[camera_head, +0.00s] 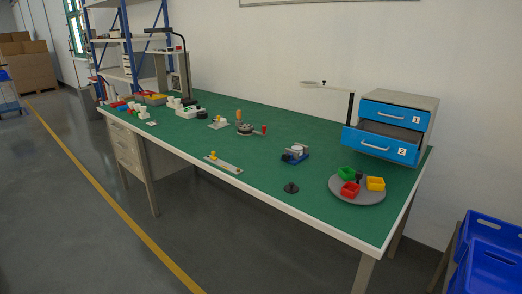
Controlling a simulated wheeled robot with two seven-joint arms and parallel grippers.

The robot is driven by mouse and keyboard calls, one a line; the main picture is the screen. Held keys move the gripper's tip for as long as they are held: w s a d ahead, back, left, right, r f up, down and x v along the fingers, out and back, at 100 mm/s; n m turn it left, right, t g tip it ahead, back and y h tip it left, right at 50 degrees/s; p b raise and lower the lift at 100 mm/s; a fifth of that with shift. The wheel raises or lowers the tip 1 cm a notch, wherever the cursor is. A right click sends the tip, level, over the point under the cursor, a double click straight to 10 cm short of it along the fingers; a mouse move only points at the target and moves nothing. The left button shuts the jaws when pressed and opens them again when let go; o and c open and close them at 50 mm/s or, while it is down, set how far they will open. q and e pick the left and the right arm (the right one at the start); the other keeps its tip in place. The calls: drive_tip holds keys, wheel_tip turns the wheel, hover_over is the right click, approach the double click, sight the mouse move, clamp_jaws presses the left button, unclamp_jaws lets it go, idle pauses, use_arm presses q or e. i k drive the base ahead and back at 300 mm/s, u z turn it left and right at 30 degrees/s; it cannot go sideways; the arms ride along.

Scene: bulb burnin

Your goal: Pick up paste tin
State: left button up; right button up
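No thing in the head view can be told for sure as the paste tin; the small items on the bench are too small to read. A small white round item (297,150) sits in a blue and dark holder on the green bench top (250,183), right of the middle. A low black round item (291,188) with a knob on top stands near the front edge. A dark round item (202,114) lies farther back on the left. Neither of my grippers is in view.
A grey round tray (342,195) carries green, red and yellow bins. A blue drawer cabinet (384,153) stands behind it, its lower drawer pulled out. A metal strip (226,166) lies near the front edge. Open floor (75,215) lies left of the bench; blue crates (490,250) stand right.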

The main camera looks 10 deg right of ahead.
sight(296, 148)
drive_tip(key=u, duration=0.9)
drive_tip(key=i, duration=1.7)
drive_tip(key=z, duration=0.45)
